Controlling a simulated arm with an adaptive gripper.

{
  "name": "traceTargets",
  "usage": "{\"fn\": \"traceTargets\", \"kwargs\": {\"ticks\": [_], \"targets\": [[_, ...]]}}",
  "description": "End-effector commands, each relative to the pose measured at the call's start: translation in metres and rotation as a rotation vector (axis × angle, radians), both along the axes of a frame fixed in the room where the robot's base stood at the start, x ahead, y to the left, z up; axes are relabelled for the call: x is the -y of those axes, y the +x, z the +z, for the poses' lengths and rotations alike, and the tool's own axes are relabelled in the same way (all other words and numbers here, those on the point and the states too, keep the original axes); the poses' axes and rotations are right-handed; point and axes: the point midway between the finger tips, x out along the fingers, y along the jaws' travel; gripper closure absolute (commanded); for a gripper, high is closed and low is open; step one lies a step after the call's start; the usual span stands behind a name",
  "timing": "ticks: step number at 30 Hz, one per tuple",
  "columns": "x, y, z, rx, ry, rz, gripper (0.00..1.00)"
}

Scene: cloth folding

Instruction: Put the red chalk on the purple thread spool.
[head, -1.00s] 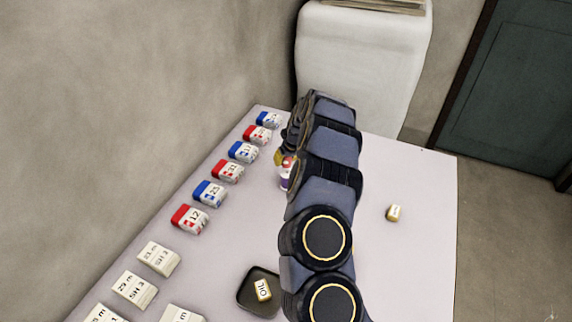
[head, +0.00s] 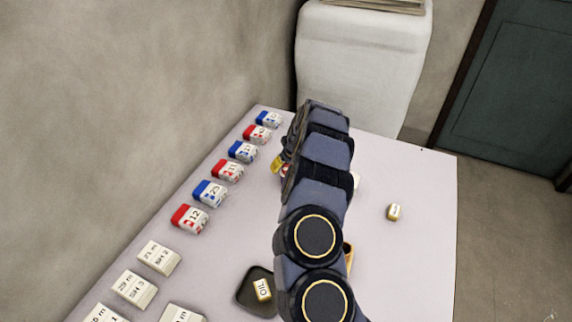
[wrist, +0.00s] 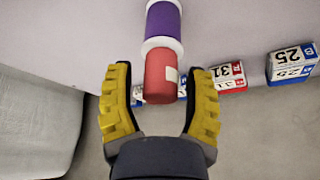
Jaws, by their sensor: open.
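The purple thread spool (wrist: 164,22) has white end rims and shows at the top of the wrist view. The red chalk (wrist: 158,72), a short red cylinder with a pale patch, sits end to end against the spool's near white rim and appears to rest on it. My gripper (wrist: 160,68) is open, with one yellow finger on each side of the chalk. A gap shows between the chalk and each finger. In the head view a yellow finger (head: 277,166) shows left of my arm, which hides the spool and most of the chalk.
Red and blue numbered boxes (head: 211,193) stand in a row along the table's left side, with white labelled blocks (head: 159,257) nearer. A dark tray (head: 243,291) holds an OIL block (head: 262,289). A small block (head: 393,212) lies right. The right of the table (head: 420,260) is mostly clear.

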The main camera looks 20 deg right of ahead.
Motion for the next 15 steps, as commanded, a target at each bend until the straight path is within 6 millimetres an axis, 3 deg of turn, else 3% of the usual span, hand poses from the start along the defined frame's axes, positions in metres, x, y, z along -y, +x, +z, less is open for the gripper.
{"fn": "traceTargets", "kwargs": {"ticks": [5, 15], "targets": [[0.000, -0.006, 0.016, 0.002, 0.004, 0.001, 0.48], [0.003, -0.031, 0.073, 0.004, 0.001, -0.001, 0.48]]}}
